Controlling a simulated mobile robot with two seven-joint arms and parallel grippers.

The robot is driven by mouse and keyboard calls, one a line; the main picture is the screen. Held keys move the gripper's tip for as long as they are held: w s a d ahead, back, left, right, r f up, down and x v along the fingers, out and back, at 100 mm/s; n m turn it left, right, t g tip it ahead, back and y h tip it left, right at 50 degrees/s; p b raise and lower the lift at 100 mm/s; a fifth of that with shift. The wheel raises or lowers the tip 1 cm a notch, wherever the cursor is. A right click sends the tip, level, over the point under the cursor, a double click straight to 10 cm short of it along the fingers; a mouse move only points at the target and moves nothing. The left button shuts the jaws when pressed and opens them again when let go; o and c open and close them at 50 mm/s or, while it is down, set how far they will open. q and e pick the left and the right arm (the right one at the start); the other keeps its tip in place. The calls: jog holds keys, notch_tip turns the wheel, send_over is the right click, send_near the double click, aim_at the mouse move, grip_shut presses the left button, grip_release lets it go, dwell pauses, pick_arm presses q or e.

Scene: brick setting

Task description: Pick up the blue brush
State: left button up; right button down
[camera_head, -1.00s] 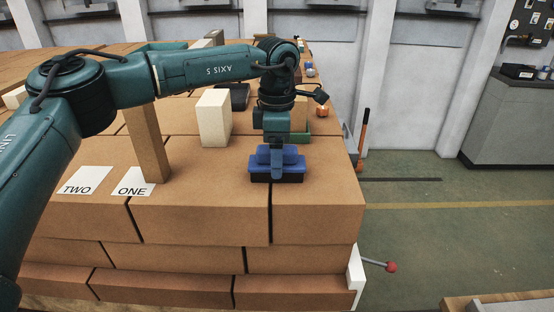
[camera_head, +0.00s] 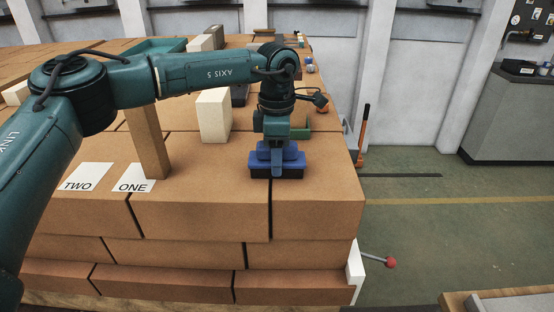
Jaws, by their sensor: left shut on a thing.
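The blue brush (camera_head: 293,163) has a blue body and a dark underside. It is near the front right of the brick stack's top (camera_head: 210,205). My left gripper (camera_head: 277,165) points down over it and is shut on it, with a finger across its front face. The brush looks level. I cannot tell whether its underside touches the bricks or is slightly above them. My right gripper is not in view.
A tall brown block (camera_head: 148,143) stands by two paper labels, "ONE" (camera_head: 134,185) and "TWO" (camera_head: 86,177). A cream block (camera_head: 213,116) stands behind. A green item (camera_head: 300,132) lies behind the brush. A red-knobbed lever (camera_head: 390,262) sticks out at the right.

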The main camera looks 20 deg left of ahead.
pick_arm(q)
jog(key=shift+r, duration=0.1)
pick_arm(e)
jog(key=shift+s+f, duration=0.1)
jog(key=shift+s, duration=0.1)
pick_arm(q)
jog(key=shift+r, duration=0.35)
notch_tip(320, 180, up, 9)
jog(key=shift+b, duration=0.75)
jog(key=shift+r, duration=0.1)
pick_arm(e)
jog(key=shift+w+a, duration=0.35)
